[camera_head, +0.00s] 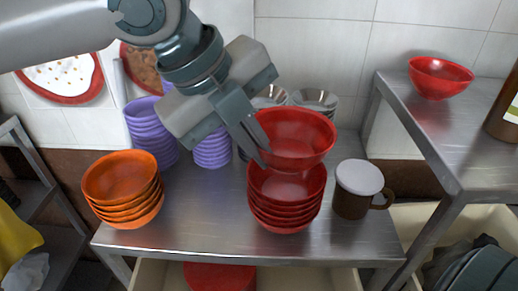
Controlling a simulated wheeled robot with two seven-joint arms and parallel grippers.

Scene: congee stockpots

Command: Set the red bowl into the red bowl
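A red bowl (300,137) is in the camera_head view, a little above and behind a stack of several red bowls (286,213) on the metal table. My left gripper (262,142) reaches in from the upper left, its fingers shut on the left rim of the upper bowl. This bowl is roughly upright. Its lower part overlaps the back rim of the stack in the picture, and I cannot tell whether they touch. Another red bowl (440,77) sits alone on the raised shelf at the right. My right gripper is not in view.
Stacked orange bowls (122,186) stand at the table's left, and purple bowls (150,131) behind them. Metal bowls (314,99) are at the back. A brown mug with a white lid (357,190) stands close right of the red stack. A metal shelf (440,120) rises at the right.

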